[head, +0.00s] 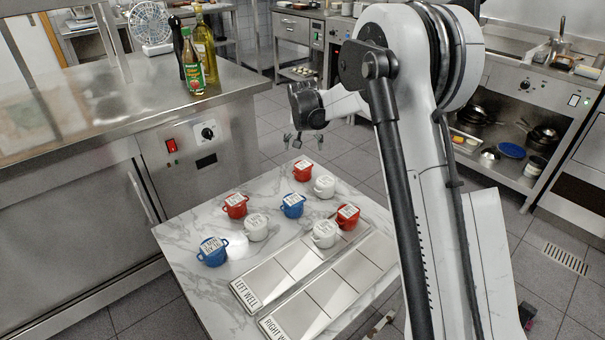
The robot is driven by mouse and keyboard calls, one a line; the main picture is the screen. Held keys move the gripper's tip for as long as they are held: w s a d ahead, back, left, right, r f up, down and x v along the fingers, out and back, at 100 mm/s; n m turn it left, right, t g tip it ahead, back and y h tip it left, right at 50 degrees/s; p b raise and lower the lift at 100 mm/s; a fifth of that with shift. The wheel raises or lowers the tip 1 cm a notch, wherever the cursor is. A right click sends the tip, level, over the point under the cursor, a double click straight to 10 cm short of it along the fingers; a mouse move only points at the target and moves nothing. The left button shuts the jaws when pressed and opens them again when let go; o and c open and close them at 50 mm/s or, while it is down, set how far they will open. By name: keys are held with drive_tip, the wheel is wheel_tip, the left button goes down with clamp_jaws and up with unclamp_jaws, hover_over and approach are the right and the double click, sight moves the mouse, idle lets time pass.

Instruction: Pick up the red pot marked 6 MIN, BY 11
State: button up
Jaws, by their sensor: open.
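Three red pots with white labels on top stand on the marble table (185,232): one at the far end (303,174), one at the left (236,211) and one at the right (346,221). The print on their labels is too small for me to tell which reads 6 MIN, BY 11. My gripper (303,142) is open and empty, with its fingers pointing down. It hangs above the far end of the table, near the far red pot in the picture and apart from it.
Blue pots (292,210) (212,257) and white pots (324,191) (256,233) (323,239) stand among the red ones. The left well (270,277) and right well (315,310) lie empty at the front right. A steel counter (110,120) with bottles (205,50) borders the left.

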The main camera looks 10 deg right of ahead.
sight(303, 166)
drive_tip(key=b+x, duration=0.2)
drive_tip(key=x, duration=0.9)
drive_tip(key=shift+w+a+f, duration=0.1)
drive_tip(key=shift+w+f, duration=0.15)
drive_tip(key=shift+w, duration=0.05)
drive_tip(key=shift+b+x, duration=0.95)
drive_tip(key=shift+x, duration=1.7)
drive_tip(key=shift+r, duration=0.1)
drive_tip(key=c, duration=1.5)
drive_tip(key=shift+c, duration=0.2)
